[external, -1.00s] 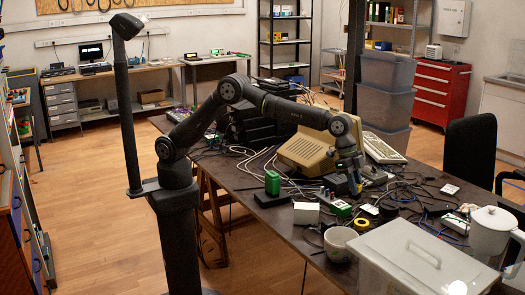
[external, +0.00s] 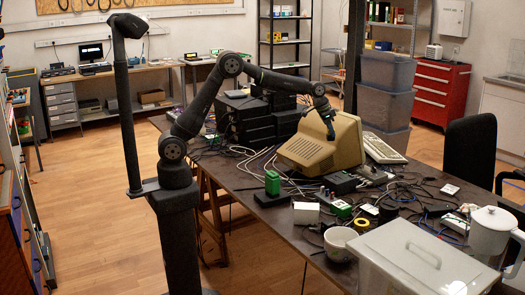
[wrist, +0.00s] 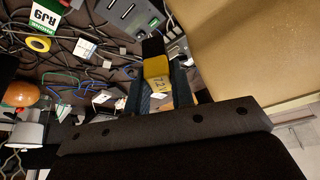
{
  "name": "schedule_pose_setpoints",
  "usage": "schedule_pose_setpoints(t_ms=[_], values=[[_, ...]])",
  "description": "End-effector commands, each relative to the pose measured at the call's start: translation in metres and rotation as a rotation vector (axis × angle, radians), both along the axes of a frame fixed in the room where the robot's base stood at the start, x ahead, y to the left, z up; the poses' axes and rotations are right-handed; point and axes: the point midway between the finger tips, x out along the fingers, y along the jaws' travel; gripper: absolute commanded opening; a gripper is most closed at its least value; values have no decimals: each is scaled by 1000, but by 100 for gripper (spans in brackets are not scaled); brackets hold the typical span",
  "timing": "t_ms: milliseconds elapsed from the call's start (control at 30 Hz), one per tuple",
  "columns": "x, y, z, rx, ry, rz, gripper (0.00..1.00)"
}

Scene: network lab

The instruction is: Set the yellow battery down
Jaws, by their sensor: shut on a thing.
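The yellow battery (wrist: 157,72), with a dark upper part, sits between the two fingers of my gripper (wrist: 160,88) in the wrist view. The fingers are shut on it. In the external view my gripper (external: 329,133) hangs above the table, in front of the beige monitor (external: 306,153). The battery cannot be made out clearly there. In the wrist view the table with cables lies below the battery, with a gap between them.
The monitor fills the right of the wrist view (wrist: 250,45). Cables and a dark box (external: 341,183) cover the table's middle. Black equipment (external: 250,118) is stacked left.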

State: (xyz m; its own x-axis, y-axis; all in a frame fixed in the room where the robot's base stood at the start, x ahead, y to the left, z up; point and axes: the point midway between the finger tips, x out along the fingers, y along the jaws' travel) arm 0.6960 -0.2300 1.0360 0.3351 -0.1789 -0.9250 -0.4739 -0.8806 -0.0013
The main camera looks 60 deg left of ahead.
Motion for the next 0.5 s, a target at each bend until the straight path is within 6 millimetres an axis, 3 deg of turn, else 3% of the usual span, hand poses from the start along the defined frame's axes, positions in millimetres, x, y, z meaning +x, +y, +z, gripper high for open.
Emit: schedule_pose_setpoints(t_ms=[33, 233, 500], values=[[5, 32, 1, 0, 0, 49, 0], [10, 142, 1, 0, -1, 220, 0], [-11, 286, 0, -1, 0, 454, 0]])
